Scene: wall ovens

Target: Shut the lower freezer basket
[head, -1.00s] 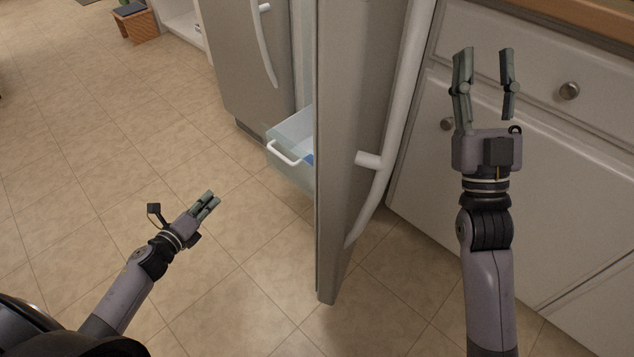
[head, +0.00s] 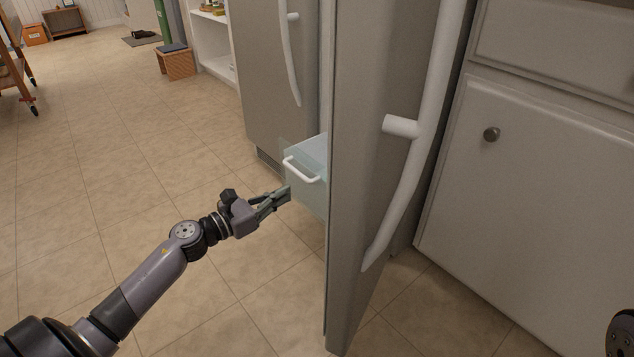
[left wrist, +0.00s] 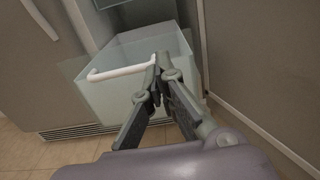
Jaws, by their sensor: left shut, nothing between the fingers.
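The lower freezer basket (head: 308,186) is a translucent pale drawer with a white bar handle (head: 301,170). It sticks out of the fridge, partly hidden behind the open door. In the left wrist view the basket (left wrist: 120,115) shows its front and its white handle (left wrist: 122,71). My left gripper (head: 287,192) is shut and empty. Its fingertips are close to the basket's front, just below the handle in the head view; I cannot tell whether they touch. In the left wrist view the fingertips (left wrist: 162,62) overlap the handle's right end. My right gripper is out of the picture.
The open fridge door (head: 375,150) with a long white handle stands right of the basket. The other door (head: 270,80) is shut on the left. White cabinets (head: 540,160) stand at the right.

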